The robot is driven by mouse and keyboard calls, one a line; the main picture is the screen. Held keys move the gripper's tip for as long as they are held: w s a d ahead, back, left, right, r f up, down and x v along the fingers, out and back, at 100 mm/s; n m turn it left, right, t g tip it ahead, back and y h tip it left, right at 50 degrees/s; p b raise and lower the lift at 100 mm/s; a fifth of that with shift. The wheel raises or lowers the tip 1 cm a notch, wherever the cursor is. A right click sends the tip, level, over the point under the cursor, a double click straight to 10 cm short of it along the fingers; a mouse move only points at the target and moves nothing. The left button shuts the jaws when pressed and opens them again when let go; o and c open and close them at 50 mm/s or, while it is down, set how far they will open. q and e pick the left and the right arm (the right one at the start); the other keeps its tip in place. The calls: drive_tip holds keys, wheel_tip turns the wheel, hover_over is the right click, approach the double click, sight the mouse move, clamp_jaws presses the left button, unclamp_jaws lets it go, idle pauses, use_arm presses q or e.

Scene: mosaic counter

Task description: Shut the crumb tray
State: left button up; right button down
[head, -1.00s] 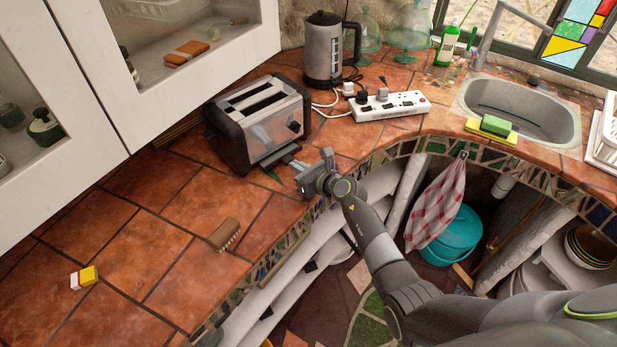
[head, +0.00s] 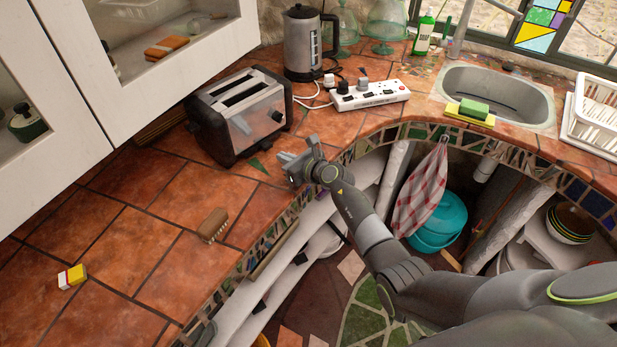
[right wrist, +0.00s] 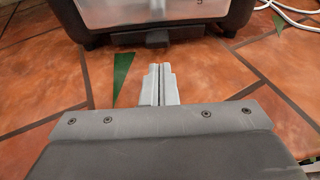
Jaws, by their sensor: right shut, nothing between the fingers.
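The black and steel toaster (head: 240,118) stands on the tiled counter. In the right wrist view its lower front (right wrist: 150,15) shows at the top. The crumb tray's dark front tab (right wrist: 143,38) sits low at the middle of the toaster's front, close against the body. In the head view I cannot make the tray out clearly. My right gripper (head: 285,161) is shut and empty, just in front of the toaster near the counter's edge. Its closed fingers (right wrist: 159,78) point at the tab, with a gap of bare tile between. My left gripper is not in view.
A kettle (head: 303,45) and a white power strip (head: 370,94) with cables stand behind and right of the toaster. A brown brush (head: 213,225) and a small yellow-white box (head: 71,277) lie on the counter at left. The counter's mosaic edge curves below my right arm.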

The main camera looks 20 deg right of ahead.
drive_tip(key=s, duration=0.1)
drive_tip(key=s+r, duration=0.1)
drive_tip(key=s, duration=0.1)
drive_tip(key=shift+d+r, duration=0.25)
drive_tip(key=shift+d, duration=0.1)
drive_tip(key=shift+s+d+p, duration=0.2)
drive_tip(key=shift+d+p, duration=0.05)
drive_tip(key=shift+p, duration=0.1)
drive_tip(key=shift+d+f, duration=0.25)
drive_tip(key=shift+d, duration=0.1)
drive_tip(key=shift+v, duration=1.1)
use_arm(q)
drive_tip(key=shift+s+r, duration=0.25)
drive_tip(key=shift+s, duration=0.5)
use_arm(e)
drive_tip(key=shift+v, duration=2.25)
drive_tip(key=shift+f, duration=0.1)
